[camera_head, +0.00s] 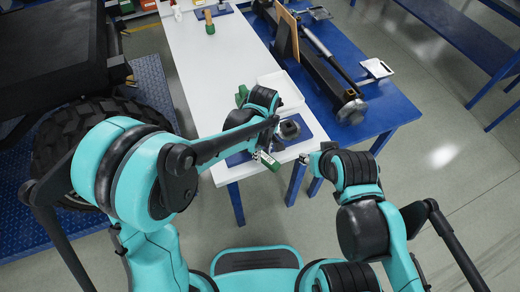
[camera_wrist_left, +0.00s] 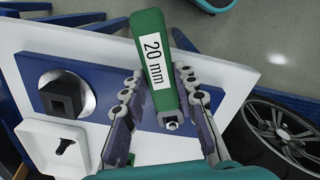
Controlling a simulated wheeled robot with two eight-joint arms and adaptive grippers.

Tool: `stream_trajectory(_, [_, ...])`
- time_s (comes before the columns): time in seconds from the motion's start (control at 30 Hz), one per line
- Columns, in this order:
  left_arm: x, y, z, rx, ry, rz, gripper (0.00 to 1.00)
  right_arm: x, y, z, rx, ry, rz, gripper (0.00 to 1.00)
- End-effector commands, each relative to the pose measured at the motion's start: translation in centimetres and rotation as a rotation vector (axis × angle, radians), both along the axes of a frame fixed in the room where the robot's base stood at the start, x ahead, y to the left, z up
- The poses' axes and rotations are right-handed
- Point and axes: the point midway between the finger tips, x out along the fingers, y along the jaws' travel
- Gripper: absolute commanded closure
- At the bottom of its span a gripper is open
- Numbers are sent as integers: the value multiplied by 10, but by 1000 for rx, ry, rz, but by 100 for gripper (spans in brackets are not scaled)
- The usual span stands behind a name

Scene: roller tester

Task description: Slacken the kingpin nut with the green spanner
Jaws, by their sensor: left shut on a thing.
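My left gripper (camera_head: 265,150) is shut on the green spanner (camera_head: 269,161) at the front end of the white table. In the left wrist view the spanner's green handle (camera_wrist_left: 154,52), marked 20 mm, lies between the two fingers (camera_wrist_left: 162,105), with a small metal end showing near the palm. A dark square block on a round metal base (camera_head: 289,130) stands on a blue mat beside the gripper; it also shows in the left wrist view (camera_wrist_left: 62,95). I cannot make out the nut on it. My right gripper (camera_head: 305,160) is at the table's front right corner, empty as far as I see.
A white tray (camera_head: 290,92) sits behind the mat; in the left wrist view it (camera_wrist_left: 35,135) holds a small black piece. Another green item (camera_head: 241,95) lies beside the tray. A large tyre (camera_head: 65,140) is at the left. A blue bench (camera_head: 385,110) is at the right.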

Motion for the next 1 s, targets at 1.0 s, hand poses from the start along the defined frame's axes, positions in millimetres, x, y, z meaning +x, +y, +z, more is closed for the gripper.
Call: stream_trajectory(1.0, [-26,-23,0,0,0,1,100,0,0,-1,0,0,0,60])
